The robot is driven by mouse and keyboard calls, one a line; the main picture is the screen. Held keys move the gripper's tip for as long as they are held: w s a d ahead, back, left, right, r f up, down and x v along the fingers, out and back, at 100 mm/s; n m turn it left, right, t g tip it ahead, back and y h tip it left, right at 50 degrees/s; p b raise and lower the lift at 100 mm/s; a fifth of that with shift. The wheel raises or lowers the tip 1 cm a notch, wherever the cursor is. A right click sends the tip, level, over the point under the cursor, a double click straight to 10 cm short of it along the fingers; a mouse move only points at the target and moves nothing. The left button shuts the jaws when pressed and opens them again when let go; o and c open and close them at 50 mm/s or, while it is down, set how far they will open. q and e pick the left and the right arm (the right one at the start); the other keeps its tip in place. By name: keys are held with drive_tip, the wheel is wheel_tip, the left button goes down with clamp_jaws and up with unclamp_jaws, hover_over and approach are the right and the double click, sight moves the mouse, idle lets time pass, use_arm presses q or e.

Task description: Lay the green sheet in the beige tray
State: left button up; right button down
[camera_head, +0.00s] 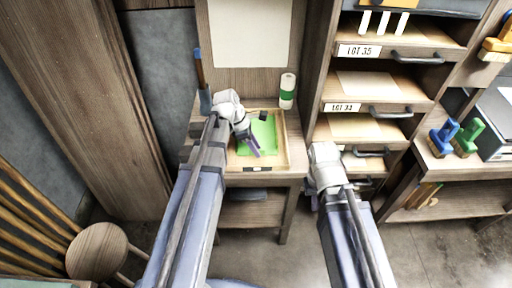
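The green sheet (265,132) lies flat inside the beige tray (284,163), as far as I can see, on the small wooden table. My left gripper (254,147) is over the left part of the sheet, partly covering it. I cannot tell whether its fingers touch the sheet or are open or shut. My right gripper (315,201) is right of the table, in front of the drawer unit, away from the tray. Its fingers are mostly hidden by my own arm.
A green and white cylinder (287,91) stands behind the tray's right corner. A small dark block (263,115) is at the sheet's far edge. A drawer unit (375,93) stands close on the right. A round stool (97,250) is at lower left.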

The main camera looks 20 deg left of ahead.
use_arm(q)
drive_tip(key=p+v, duration=1.1)
drive_tip(key=v, duration=0.1)
drive_tip(key=s+d+f+m+y, duration=0.1)
drive_tip(key=s+d+m+y, duration=0.1)
drive_tip(key=s+d+m, duration=0.5)
drive_tip(key=s+d+m+g+y, duration=0.1)
drive_tip(key=s+d+m+y, duration=0.2)
drive_tip(key=m, duration=1.5)
drive_tip(key=s+d, duration=0.4)
drive_tip(key=d, duration=0.1)
drive_tip(key=shift+s+f+y, duration=0.25)
drive_tip(key=shift+f+y, duration=0.05)
drive_tip(key=shift+f, duration=0.05)
drive_tip(key=shift+d, duration=0.1)
